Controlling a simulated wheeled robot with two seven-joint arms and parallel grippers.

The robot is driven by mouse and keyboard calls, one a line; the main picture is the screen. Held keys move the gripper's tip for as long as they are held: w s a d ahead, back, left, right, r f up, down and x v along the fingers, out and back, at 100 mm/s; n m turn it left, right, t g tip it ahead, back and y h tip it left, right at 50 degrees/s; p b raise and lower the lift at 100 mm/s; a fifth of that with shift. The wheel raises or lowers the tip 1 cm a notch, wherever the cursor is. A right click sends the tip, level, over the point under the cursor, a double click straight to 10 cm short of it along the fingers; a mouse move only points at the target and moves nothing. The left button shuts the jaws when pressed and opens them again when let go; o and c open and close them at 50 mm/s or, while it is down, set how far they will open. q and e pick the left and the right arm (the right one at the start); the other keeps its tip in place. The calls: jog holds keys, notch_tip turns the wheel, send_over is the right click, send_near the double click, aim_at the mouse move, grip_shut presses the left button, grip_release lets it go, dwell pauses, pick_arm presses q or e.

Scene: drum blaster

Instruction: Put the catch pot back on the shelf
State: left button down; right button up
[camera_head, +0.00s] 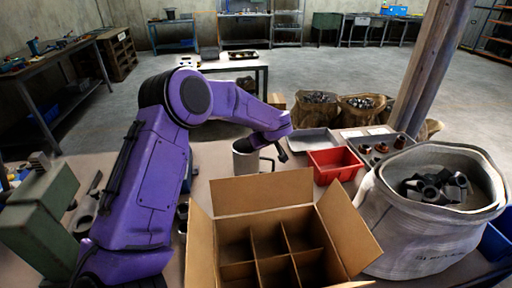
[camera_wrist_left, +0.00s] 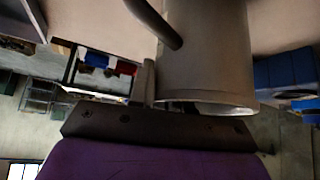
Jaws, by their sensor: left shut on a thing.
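The catch pot (camera_head: 243,162) is a grey metal mug-like vessel with a dark handle. In the head view it looks upright, behind the open cardboard box, whose flap is in front of its lower part. My left gripper (camera_head: 272,146) is at its upper right side, shut on it. In the left wrist view the pot (camera_wrist_left: 205,60) fills the upper middle, its rim towards the gripper and its handle to the left. I cannot tell whether its base touches the table. Which surface is the shelf is not clear. My right gripper is not in view.
The divided cardboard box (camera_head: 234,235) stands in front. A red bin (camera_head: 335,166), a grey tray (camera_head: 311,141) and a tray of brown parts (camera_head: 379,147) lie to the right. A large fabric bag (camera_head: 420,235) and a wooden post (camera_head: 430,65) stand further right. A green machine (camera_head: 40,225) is at left.

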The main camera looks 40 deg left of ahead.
pick_arm(q)
jog(key=c, duration=1.1)
grip_release()
jog(key=shift+f, duration=0.1)
